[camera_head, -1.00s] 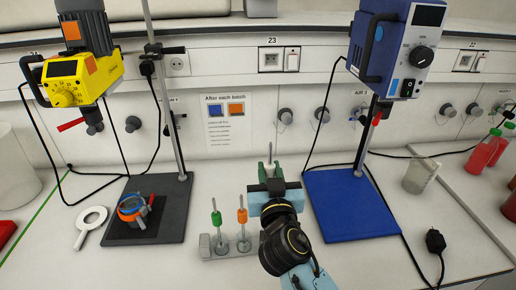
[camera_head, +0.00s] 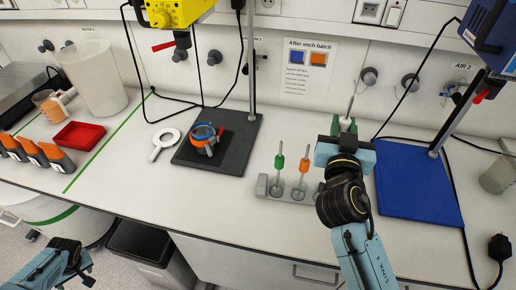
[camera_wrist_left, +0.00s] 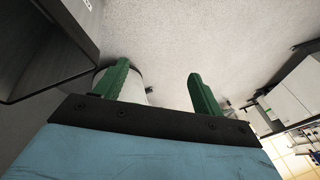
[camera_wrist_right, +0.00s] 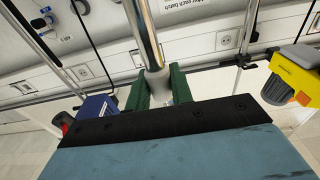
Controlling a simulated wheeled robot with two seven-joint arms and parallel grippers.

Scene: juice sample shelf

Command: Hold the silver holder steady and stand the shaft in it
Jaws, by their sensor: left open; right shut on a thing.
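The silver holder (camera_head: 262,185) is a low grey block on the white bench. A shaft with a green collar (camera_head: 279,163) and one with an orange collar (camera_head: 304,165) stand upright in it. My right gripper (camera_head: 345,128) is shut on a metal shaft (camera_head: 350,107) with a pale grey collar. It is behind and to the right of the holder and partly hides its right end. The right wrist view shows the collar (camera_wrist_right: 157,88) between the green fingers. My left gripper (camera_head: 84,268) is low at the front left, off the bench and far from the holder. Its fingers (camera_wrist_left: 155,75) are apart and empty.
A black stand base (camera_head: 232,150) carries a blue-and-orange ringed item (camera_head: 205,138). A white ring with a handle (camera_head: 163,143) lies to its left. A blue stand base (camera_head: 420,185) is right of my right arm. A red tray (camera_head: 78,136) and several orange-topped containers are at left.

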